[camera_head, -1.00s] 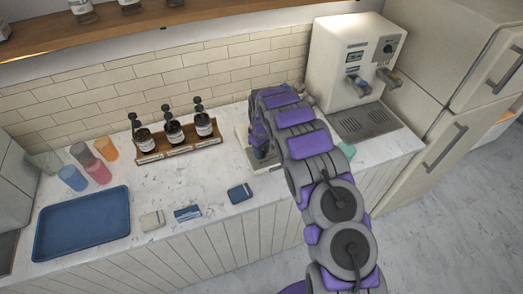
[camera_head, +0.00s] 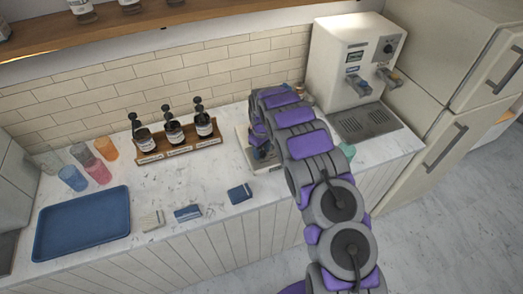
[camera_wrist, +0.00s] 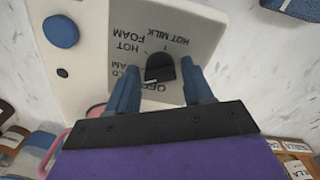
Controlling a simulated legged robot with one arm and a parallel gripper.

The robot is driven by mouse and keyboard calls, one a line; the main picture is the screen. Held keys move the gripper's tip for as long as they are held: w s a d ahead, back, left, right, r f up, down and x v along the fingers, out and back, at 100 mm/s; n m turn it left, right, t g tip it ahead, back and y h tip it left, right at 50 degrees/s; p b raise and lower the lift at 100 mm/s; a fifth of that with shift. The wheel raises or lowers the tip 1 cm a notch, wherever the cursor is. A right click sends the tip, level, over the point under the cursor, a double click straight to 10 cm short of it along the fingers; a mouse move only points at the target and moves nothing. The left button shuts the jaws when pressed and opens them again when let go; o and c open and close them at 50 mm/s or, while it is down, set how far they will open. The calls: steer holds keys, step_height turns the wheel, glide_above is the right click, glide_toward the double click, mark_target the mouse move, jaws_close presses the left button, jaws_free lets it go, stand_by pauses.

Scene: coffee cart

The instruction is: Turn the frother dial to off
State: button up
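The frother's grey label panel (camera_wrist: 195,40) shows upside down in the wrist view, with HOT MILK, HOT FOAM and OFF legible and another label partly hidden. Its black dial (camera_wrist: 161,67) has a short white mark on the side toward the OFF label. My gripper (camera_wrist: 161,72) is open, with one blue finger on each side of the dial; contact with it cannot be told. A blue round button (camera_wrist: 61,31) sits on the frother's white body. In the head view my arm hides most of the frother, and only parts of its pale base (camera_head: 243,135) show.
A rack with several pump bottles (camera_head: 178,148) stands left of my arm. A white coffee machine (camera_head: 337,62) stands to the right. Small cartons (camera_head: 239,193) lie along the counter's front edge, with a blue tray (camera_head: 84,222) and cups (camera_head: 73,178) farther left.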

steer(key=shift+o, duration=0.7)
step_height(320, 180, up, 17)
steer(key=shift+a+r, duration=0.1)
